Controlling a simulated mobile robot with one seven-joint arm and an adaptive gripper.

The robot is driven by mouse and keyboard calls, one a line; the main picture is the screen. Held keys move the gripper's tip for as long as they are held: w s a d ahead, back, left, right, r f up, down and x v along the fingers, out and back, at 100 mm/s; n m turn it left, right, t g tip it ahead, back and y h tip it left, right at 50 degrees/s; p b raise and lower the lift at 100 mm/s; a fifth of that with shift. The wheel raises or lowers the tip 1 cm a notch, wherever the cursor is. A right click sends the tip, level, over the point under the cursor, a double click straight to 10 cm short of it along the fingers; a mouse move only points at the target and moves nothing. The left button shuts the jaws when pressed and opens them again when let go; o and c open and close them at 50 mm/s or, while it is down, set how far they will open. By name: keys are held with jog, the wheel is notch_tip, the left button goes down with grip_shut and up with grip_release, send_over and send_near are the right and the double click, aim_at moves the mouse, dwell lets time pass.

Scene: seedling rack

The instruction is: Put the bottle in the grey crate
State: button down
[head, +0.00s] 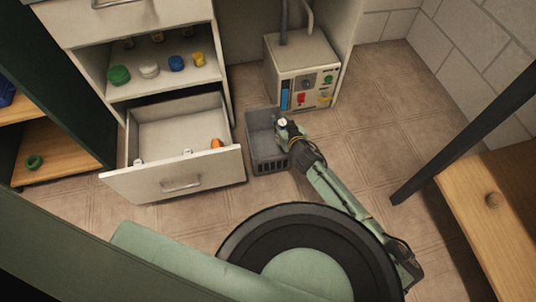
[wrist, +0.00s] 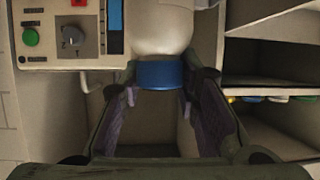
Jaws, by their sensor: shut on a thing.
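The grey crate (head: 267,161) stands on the floor between the open drawer and the control box. My gripper (head: 286,130) is at the crate's right side in the head view, over or beside its rim. In the wrist view, my gripper (wrist: 161,80) is shut on the white bottle (wrist: 162,32), with its fingers on either side of the blue cap (wrist: 162,74). In the head view only a small white part shows at the gripper, and I cannot tell how high the bottle is above the crate floor.
A control box (head: 300,72) with buttons stands behind the crate. An open drawer (head: 172,178) with a few small items is to the left, below a shelf (head: 165,82) of coloured-lid containers. A wooden table (head: 500,205) is at the right. Floor right of the crate is clear.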

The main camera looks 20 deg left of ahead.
jog(key=a+f+b, duration=0.1)
jog(key=a, duration=0.4)
notch_tip(320, 180, down, 10)
jog(key=b, duration=0.2)
jog(key=shift+w+a+y+b, duration=0.25)
jog(key=shift+a+y+b, duration=0.1)
jog(key=shift+y+b, duration=0.05)
jog(key=shift+f+b, duration=0.6)
jog(key=shift+b, duration=0.1)
jog(key=c, duration=1.2)
grip_release()
jog(key=shift+r, duration=0.1)
